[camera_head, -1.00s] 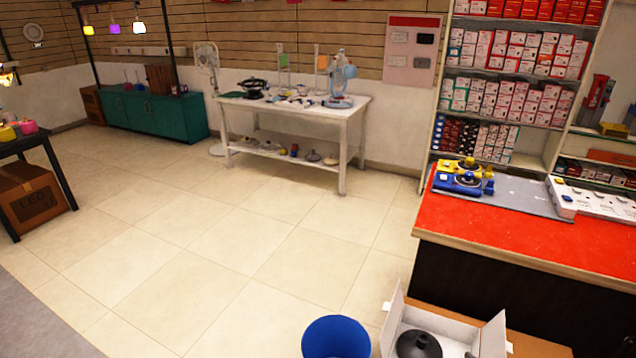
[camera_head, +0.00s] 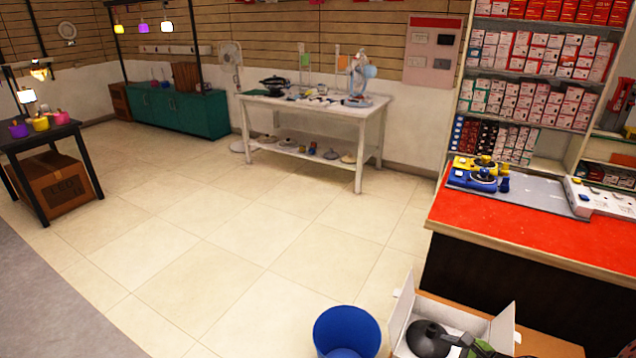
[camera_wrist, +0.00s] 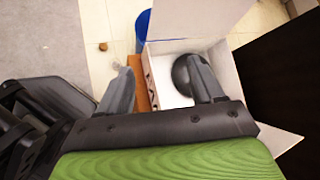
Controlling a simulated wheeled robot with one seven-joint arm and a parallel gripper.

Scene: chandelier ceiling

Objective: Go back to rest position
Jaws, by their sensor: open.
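My gripper (camera_wrist: 163,84) is open, its two dark fingers spread apart in the wrist view with nothing held between them. Part of my green and black arm shows at the bottom right of the head view. Beyond the fingers is an open white box (camera_wrist: 162,48) holding a dark rounded object (camera_wrist: 182,74), partly hidden by the right finger. The same box (camera_head: 402,312) and dark object (camera_head: 428,338) show at the bottom of the head view, beside my arm. Whether a finger touches the box cannot be told.
A blue bin (camera_head: 347,328) stands left of the box. A red-topped counter (camera_head: 540,238) is at right, with shelves of boxes (camera_head: 535,95) behind. A white table (camera_head: 345,112) stands at the back and a black table (camera_head: 48,134) at left. The tiled floor between is clear.

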